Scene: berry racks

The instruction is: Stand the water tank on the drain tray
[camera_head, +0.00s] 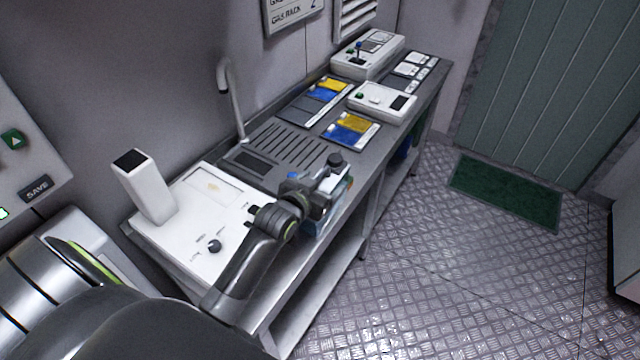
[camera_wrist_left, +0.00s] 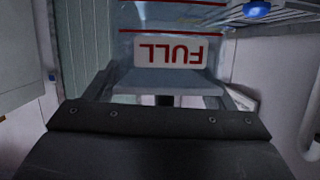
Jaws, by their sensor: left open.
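The water tank (camera_head: 318,222) is a bluish see-through box at the front edge of the bench, mostly hidden behind my left gripper in the head view. In the left wrist view the tank (camera_wrist_left: 215,75) fills the upper middle, with red lines and a FULL label that appears upside down. My left gripper (camera_head: 322,188) is open at the tank, and its fingers (camera_wrist_left: 165,98) show on either side of the tank's near part; contact cannot be told. The drain tray (camera_head: 290,140) is a grey slotted plate on the bench behind the tank. My right gripper is not in view.
A tap pipe (camera_head: 232,95) rises behind the tray. A white panel with a knob (camera_head: 214,246) and a white upright box (camera_head: 145,188) stand left of it. Blue and yellow cards (camera_head: 350,129) and white devices (camera_head: 382,102) lie to the right. The slotted surface looks clear.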

